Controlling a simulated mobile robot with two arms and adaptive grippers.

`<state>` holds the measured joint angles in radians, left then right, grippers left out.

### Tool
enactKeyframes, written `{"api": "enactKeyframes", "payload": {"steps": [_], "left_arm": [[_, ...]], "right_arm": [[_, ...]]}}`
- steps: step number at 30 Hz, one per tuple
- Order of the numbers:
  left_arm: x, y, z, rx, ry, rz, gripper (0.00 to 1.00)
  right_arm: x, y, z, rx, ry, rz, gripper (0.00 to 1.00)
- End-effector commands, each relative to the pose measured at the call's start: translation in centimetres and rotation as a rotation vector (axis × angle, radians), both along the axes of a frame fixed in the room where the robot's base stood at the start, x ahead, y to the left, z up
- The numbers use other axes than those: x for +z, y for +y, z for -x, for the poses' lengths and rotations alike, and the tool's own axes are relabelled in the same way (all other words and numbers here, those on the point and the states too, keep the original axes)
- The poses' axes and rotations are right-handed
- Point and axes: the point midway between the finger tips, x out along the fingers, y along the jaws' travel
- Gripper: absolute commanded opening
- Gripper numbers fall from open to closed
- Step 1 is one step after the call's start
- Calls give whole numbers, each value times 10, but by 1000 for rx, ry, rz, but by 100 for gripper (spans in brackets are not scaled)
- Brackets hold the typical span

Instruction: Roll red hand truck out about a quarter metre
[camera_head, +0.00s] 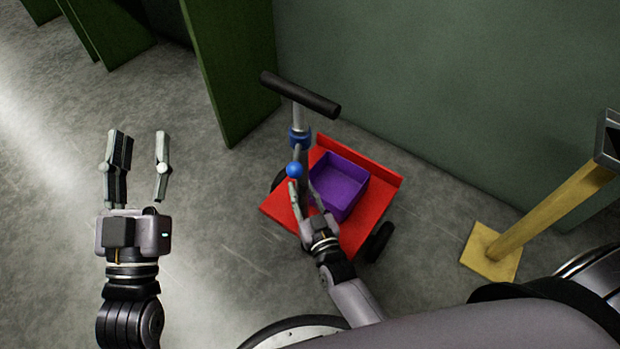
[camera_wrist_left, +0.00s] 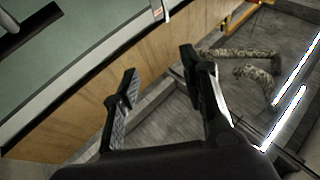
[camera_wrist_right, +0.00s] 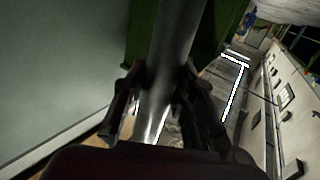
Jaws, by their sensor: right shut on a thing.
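The red hand truck (camera_head: 372,195) stands beside the grey-green wall, with a red deck, black wheels, a grey upright post and a black crossbar handle (camera_head: 300,95). A blue collar and a blue ball show on its post. A purple bin (camera_head: 341,183) sits on the deck. My right gripper (camera_head: 305,194) is shut on the post below the blue ball. In the right wrist view the grey post (camera_wrist_right: 172,65) runs up between its fingers. My left gripper (camera_head: 141,135) is open and empty over bare floor, left of the truck.
A green upright panel (camera_head: 225,75) stands just behind and left of the truck. A yellow post (camera_head: 550,212) on a square base stands to the right. Concrete floor on the left is clear. Camouflage-patterned leg shapes (camera_wrist_left: 255,75) show in the left wrist view.

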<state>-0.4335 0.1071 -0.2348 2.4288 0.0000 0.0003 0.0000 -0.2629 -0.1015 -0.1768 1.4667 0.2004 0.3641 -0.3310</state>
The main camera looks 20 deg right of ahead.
Motion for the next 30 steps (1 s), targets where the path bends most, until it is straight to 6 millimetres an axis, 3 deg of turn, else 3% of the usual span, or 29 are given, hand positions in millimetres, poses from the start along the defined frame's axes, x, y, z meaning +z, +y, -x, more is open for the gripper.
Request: {"api": "enactKeyframes", "payload": {"steps": [8,19,20,30], "left_arm": [[-24,1,-8,8,134,-37,40],[-26,2,-8,9,144,-40,40],[-26,2,-8,9,144,-40,40],[-26,2,-8,9,144,-40,40]], "right_arm": [[-1,13,10,1,2,-2,0],[-1,14,11,1,2,-2,0],[-1,14,11,1,2,-2,26],[0,13,10,0,0,-1,46]]}}
